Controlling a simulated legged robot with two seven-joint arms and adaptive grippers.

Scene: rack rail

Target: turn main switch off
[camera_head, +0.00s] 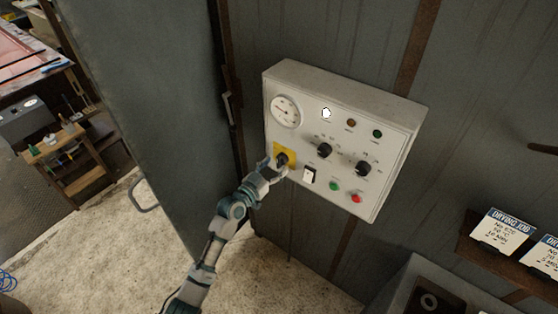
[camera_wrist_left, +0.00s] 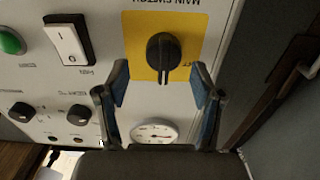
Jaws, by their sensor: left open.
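The main switch (camera_wrist_left: 163,52) is a black rotary knob on a yellow plate (camera_wrist_left: 135,40), seen upside down in the left wrist view with part of its "MAIN SWITCH" lettering. In the head view the yellow plate (camera_head: 291,150) is at the lower left of the white control panel (camera_head: 310,77), and the knob is partly covered by my gripper. My left gripper (camera_wrist_left: 160,88) is open, its two blue-padded fingers apart on either side of the knob's near end. I cannot tell whether they touch it. My right gripper is not in view.
A white rocker switch (camera_head: 309,176), green button (camera_head: 334,186), red button (camera_head: 356,198), two black knobs and a gauge (camera_head: 286,111) are close by on the panel. A grey metal door (camera_head: 140,90) stands left. Drying job cards (camera_head: 502,231) sit on a shelf at right.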

